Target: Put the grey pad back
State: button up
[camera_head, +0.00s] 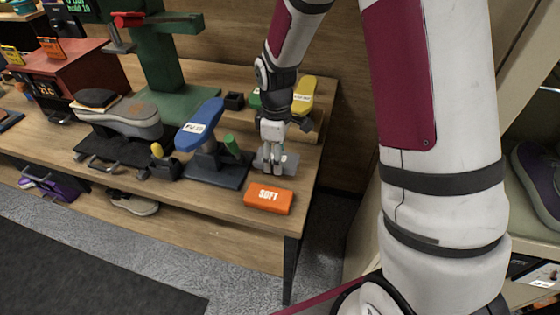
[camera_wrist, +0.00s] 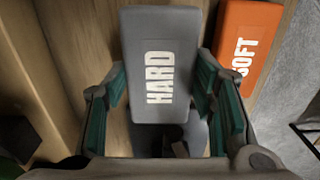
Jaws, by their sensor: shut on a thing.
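The grey pad (camera_head: 290,161) is near the right end of the wooden bench. In the wrist view the grey pad (camera_wrist: 160,50) shows its white HARD lettering face up and lies between the teal finger pads. My gripper (camera_head: 272,162) points down and is shut on the pad; it also shows in the wrist view (camera_wrist: 165,100). The fingers hide part of the pad in the head view. I cannot tell whether its underside touches the bench top.
An orange SOFT pad (camera_head: 268,198) lies close by at the bench's front edge; it also shows in the wrist view (camera_wrist: 248,45). A blue sole-shaped piece (camera_head: 200,122) stands on a dark base to the left. A yellow piece (camera_head: 304,95) is behind.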

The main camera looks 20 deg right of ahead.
jog(key=shift+w+d+f, duration=0.1)
jog(key=shift+w+d, duration=0.2)
jog(key=shift+d, duration=0.25)
jog(key=shift+f, duration=1.75)
jog(key=shift+f, duration=0.1)
jog(key=o, duration=1.4)
jog(key=shift+c, duration=0.2)
